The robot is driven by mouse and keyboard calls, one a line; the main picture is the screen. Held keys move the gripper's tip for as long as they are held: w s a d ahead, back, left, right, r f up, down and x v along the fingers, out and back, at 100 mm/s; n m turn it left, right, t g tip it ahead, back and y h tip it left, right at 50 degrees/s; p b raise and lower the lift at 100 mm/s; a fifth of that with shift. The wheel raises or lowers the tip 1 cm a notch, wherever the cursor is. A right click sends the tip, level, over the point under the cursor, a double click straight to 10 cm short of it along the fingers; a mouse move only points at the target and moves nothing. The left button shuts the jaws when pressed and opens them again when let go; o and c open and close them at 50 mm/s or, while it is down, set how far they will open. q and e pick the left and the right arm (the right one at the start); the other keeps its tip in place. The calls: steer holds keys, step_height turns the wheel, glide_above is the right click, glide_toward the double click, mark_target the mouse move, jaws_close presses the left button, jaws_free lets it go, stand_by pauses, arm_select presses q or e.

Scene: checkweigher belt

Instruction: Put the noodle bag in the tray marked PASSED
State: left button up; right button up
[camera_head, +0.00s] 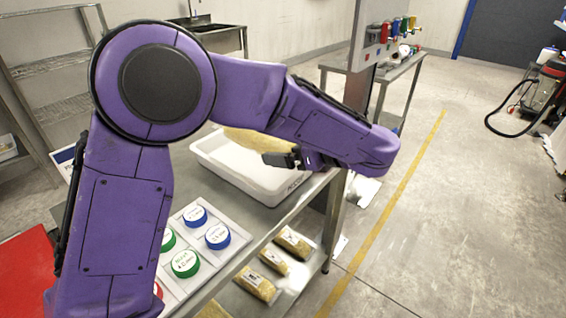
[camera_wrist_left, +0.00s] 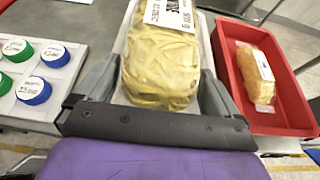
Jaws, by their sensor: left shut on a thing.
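The noodle bag (camera_head: 258,143) is a yellow-tan packet, partly hidden behind my left forearm in the head view. My left gripper (camera_head: 283,160) is shut on it. In the left wrist view the bag (camera_wrist_left: 160,65) lies between the two grey fingers, with a white printed label at its far end. The white tray (camera_head: 266,190) has dark lettering on its front wall, only partly legible. The bag is over the tray's far part in the head view; I cannot tell whether it touches the tray floor. My right gripper is not in view.
A panel with blue and green round caps (camera_head: 217,236) lies nearer on the steel table. A red tray (camera_wrist_left: 287,115) holds another packet (camera_wrist_left: 254,72). Several packets (camera_head: 255,283) lie on the lower shelf. Open floor is on the right.

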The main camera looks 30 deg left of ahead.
arm_select(q)
steer(key=a+f, duration=0.1)
steer(key=w+a+f, duration=0.1)
steer(key=shift+w+f, duration=0.3)
steer(key=shift+f, duration=0.05)
steer(key=f, duration=0.4)
steer(key=shift+w+a+f, duration=0.1)
steer(key=shift+w+a, duration=0.15)
steer(key=shift+a, duration=0.05)
steer(key=shift+s, duration=0.1)
steer(key=shift+f, duration=0.1)
steer(key=o, duration=1.1)
steer(key=shift+f, duration=0.1)
steer(key=shift+c, duration=0.2)
steer(key=shift+r+p, duration=0.4)
steer(key=shift+r, duration=0.1)
steer(key=b+v, duration=0.2)
steer(key=v, duration=1)
steer(key=shift+f, duration=0.2)
